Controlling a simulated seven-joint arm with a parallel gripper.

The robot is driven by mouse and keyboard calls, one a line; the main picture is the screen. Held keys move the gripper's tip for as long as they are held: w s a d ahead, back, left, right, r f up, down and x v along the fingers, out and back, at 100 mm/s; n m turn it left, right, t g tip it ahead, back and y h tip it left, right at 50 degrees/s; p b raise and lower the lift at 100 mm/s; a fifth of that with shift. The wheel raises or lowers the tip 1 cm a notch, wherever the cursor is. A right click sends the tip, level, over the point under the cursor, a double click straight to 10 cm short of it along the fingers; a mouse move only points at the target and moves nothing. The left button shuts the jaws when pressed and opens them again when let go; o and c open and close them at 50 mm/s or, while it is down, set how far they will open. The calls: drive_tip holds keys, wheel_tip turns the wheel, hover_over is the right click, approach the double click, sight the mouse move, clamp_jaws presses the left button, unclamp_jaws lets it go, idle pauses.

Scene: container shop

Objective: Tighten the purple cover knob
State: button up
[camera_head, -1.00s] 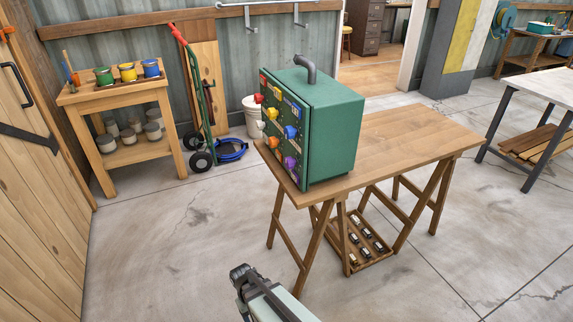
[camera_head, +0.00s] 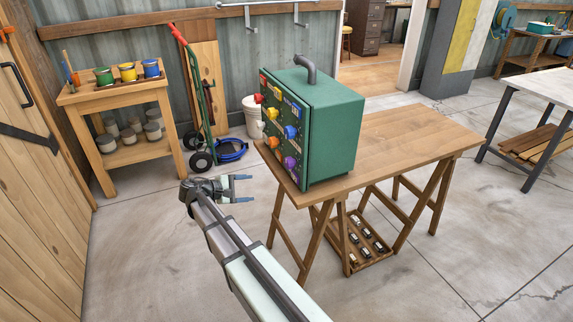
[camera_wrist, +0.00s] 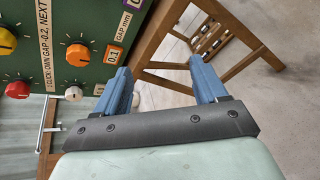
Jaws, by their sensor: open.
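The purple cover knob (camera_head: 290,162) sits low on the near side of the knob panel of a green box (camera_head: 332,130). My gripper (camera_head: 246,188) is open and empty, left of the table and apart from the panel, with its blue fingers pointing right. In the wrist view the open fingers (camera_wrist: 160,66) have nothing between them. I cannot make out the purple knob itself there.
Other knobs on the panel include a blue one (camera_head: 290,132) and an orange one (camera_head: 274,142). The box stands on a wooden trestle table (camera_head: 400,147), with a crate (camera_head: 368,243) below. A hand truck (camera_head: 196,95) and a paint bench (camera_head: 110,98) are behind. The floor around my arm is clear.

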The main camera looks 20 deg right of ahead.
sight(286, 164)
wheel_tip(286, 164, up, 7)
drive_tip(key=s+d+n+g+h, duration=0.2)
drive_tip(key=n+h, duration=0.3)
drive_tip(key=n, duration=0.1)
drive_tip(key=d, duration=1.3)
drive_tip(key=shift+w+d+r, duration=0.1)
drive_tip(key=shift+w+d, duration=0.05)
drive_tip(key=shift+w, duration=0.05)
drive_tip(key=c, duration=1)
drive_tip(key=shift+c, duration=0.2)
